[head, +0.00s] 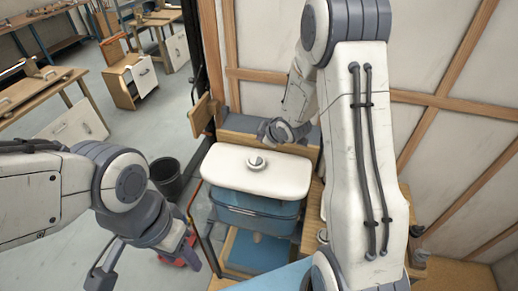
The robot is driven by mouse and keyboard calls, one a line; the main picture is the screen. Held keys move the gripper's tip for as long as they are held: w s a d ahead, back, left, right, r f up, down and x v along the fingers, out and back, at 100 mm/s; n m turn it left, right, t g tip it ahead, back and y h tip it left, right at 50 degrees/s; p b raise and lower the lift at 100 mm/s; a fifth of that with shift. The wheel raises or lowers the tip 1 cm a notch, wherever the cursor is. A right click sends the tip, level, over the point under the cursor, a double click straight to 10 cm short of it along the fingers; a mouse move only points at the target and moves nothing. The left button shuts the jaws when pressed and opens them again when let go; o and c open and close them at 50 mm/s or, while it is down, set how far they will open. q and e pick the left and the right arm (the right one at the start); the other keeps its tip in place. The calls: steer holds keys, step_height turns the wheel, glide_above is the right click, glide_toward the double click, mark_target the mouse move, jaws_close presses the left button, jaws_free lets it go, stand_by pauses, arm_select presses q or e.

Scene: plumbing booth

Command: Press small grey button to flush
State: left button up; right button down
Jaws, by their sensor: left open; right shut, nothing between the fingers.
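The small grey button (257,163) is a round knob in the middle of the white cistern lid (225,177). The lid sits on a blue tank (255,210). My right gripper (272,134) is shut and empty beyond the button, near the lid's back edge. A gap shows in the picture between it and the button; its height above the lid is hard to tell. My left gripper (102,276) is open and empty at the lower left, well away from the lid.
A black bin (166,178) stands on the floor left of the tank. A wooden frame (233,95) and panelled wall (430,60) rise behind and to the right. Workbenches (40,90) stand at the far left. Grey floor is open between them and the booth.

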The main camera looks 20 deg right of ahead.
steer(key=shift+w+d, duration=0.15)
steer(key=b, duration=0.6)
glide_above(257, 157)
steer(key=s, duration=0.3)
steer(key=f, duration=0.7)
steer(key=shift+s+d+f, duration=0.15)
steer(key=shift+d+f, duration=0.15)
steer(key=shift+d, duration=0.05)
steer(key=shift+f+b, duration=0.6)
steer(key=shift+b, duration=0.1)
stand_by(0.4)
steer(key=shift+f+b, duration=0.4)
steer(key=shift+b, duration=0.1)
